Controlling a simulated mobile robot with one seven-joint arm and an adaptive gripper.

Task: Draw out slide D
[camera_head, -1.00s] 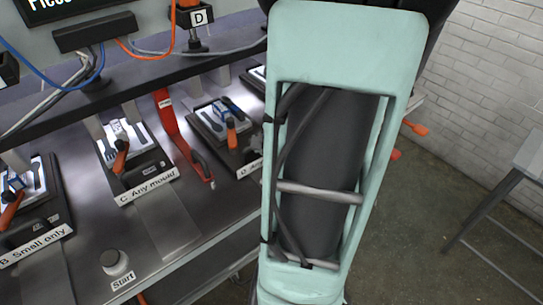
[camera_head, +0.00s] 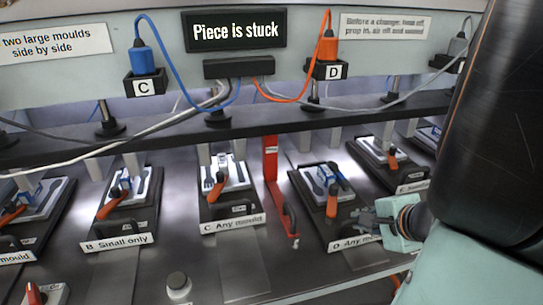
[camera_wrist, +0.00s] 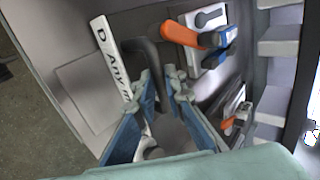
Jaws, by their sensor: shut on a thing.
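Slide D (camera_head: 319,222) is a dark plate with a white "Any mould" label on its front edge, under the press beam. It carries a mould with an orange-handled clamp (camera_head: 332,200). In the wrist view its "D Any mould" label (camera_wrist: 112,62) and orange clamp (camera_wrist: 184,36) show close up. My gripper (camera_head: 372,222) is at the slide's front right in the head view. In the wrist view my gripper (camera_wrist: 168,98) is shut on the slide's black handle (camera_wrist: 141,50); the fingers partly hide it.
Slide C (camera_head: 232,205) and slide B (camera_head: 122,222) stand to the left, with a red prop (camera_head: 271,170) between C and D. Another slide (camera_head: 385,160) is to the right. The display (camera_head: 236,30) reads "Piece is stuck".

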